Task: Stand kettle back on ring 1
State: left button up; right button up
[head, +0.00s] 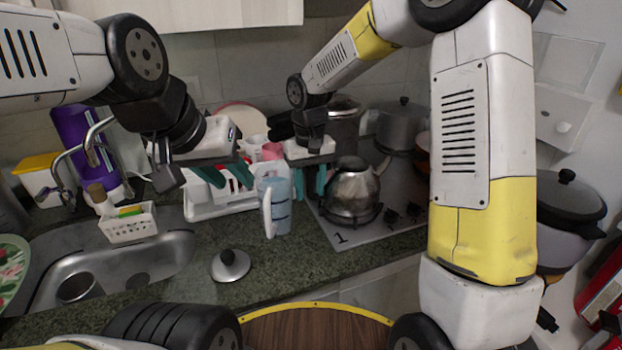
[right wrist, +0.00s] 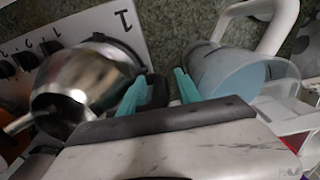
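The shiny metal kettle (head: 352,192) stands upright at the front left of the hob, over the dark ring 1 (head: 372,217), behind the printed "1". Its base hides most of the ring. The right wrist view shows the kettle (right wrist: 85,85) and an arc of the ring (right wrist: 125,47). My right gripper (head: 309,182) is at the kettle's left side, teal fingers apart. In the right wrist view a black part, apparently the kettle's handle (right wrist: 156,92), lies between the fingers, close to the left one. My left gripper (head: 226,175) is open and empty above the dish rack.
A blue jug (head: 277,205) with a white handle stands just left of the hob, close to my right gripper. A pot lid (head: 230,265) lies on the counter in front. A grey pot (head: 400,128) stands at the hob's back. The sink (head: 120,262) is at left.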

notch_tip(320, 180, up, 13)
jog(key=shift+f, duration=0.1)
jog(key=s+d+r+m+t+y, duration=0.1)
jog(key=s+d+m+t, duration=0.1)
jog(key=s+d, duration=0.6)
jog(key=s+d+r+m+t+y, duration=0.1)
jog(key=s+d+t, duration=0.3)
jog(key=s+d, duration=0.4)
jog(key=s+r, duration=0.1)
jog(key=s, duration=0.2)
jog(key=shift+s+m, duration=0.4)
